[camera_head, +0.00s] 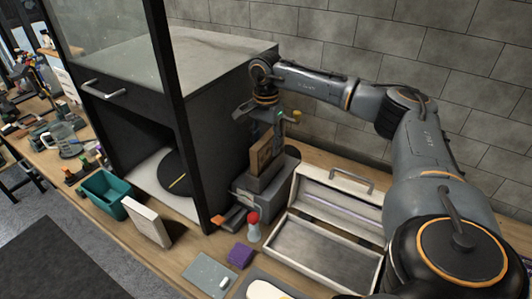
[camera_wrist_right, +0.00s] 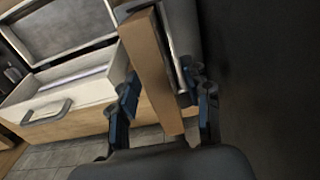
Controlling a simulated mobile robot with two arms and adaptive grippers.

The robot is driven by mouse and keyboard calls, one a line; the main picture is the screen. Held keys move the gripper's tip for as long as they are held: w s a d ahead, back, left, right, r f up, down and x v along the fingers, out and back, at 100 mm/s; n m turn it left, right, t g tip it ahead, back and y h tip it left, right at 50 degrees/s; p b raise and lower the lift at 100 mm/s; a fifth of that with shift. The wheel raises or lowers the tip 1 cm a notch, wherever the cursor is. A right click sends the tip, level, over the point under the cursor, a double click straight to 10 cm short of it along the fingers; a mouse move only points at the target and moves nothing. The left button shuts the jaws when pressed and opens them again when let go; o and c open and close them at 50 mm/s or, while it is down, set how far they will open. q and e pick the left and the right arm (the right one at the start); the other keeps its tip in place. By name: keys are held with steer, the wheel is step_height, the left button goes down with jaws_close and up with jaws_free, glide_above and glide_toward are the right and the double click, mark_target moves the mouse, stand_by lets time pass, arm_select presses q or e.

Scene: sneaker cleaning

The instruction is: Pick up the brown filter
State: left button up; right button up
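The brown filter (camera_head: 261,156) stands upright as a flat panel in the dark grey machine beside the black cabinet. My right gripper (camera_head: 268,121) is above it, pointing down. In the right wrist view the brown filter (camera_wrist_right: 152,75) lies between the two fingers of the right gripper (camera_wrist_right: 163,90). The fingers are spread, one on each side; the left one is very close to the filter, and there is a gap on the right side. Whether either finger touches it cannot be told. My left gripper is not in view.
The dark grey machine (camera_head: 262,203) stands between the black cabinet (camera_head: 215,140) and an open white case (camera_head: 335,255). A red-topped bottle (camera_head: 253,228), a purple block (camera_head: 240,256) and a teal bin (camera_head: 104,193) are on the table. A tiled wall rises close behind.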

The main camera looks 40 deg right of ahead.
jaws_close()
